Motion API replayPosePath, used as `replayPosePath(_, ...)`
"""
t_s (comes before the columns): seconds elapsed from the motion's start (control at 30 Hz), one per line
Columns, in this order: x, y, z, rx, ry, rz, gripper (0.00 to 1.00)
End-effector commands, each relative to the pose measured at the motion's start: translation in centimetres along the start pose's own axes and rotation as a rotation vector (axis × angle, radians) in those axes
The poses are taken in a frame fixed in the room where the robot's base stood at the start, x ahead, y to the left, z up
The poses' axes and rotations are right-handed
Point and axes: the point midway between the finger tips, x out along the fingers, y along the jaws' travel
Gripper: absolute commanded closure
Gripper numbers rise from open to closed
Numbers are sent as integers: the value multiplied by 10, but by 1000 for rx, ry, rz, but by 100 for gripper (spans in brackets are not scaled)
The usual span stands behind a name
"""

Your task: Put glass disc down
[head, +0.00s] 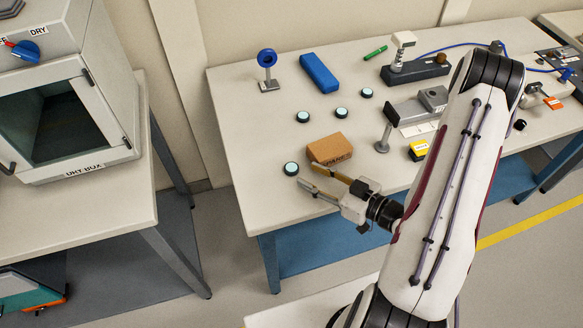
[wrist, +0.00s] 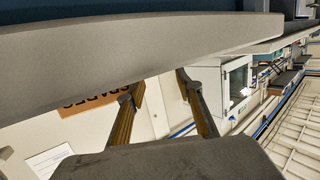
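Several small round discs with dark rims and pale teal tops lie on the pale bench. The nearest glass disc (head: 291,168) is at the bench's left front, just beyond my fingertips. Others are farther back: one disc (head: 302,116), another disc (head: 340,112) and another disc (head: 366,92). My gripper (head: 308,178) is low over the front left of the bench, pointing left, with its fingers apart. In the wrist view my gripper (wrist: 153,83) shows two spread fingers and nothing visible between them. No disc can be made out in that view.
A brown box (head: 329,148) stands right behind my fingers. A blue block (head: 319,73), a blue ring on a post (head: 267,62) and a yellow block (head: 418,150) also stand on the bench (head: 232,125). The dry box (head: 85,120) is left, across a gap.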

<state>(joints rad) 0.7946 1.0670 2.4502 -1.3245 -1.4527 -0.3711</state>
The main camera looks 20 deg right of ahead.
Motion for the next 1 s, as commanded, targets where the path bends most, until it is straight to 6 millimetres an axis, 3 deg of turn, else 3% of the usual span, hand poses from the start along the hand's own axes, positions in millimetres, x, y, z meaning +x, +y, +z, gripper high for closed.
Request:
replayPosePath(0.37, 6, -1, 1, 0, -1, -2, 64)
replayPosePath(1.0, 50, -1, 4, -1, -1, -1, 64)
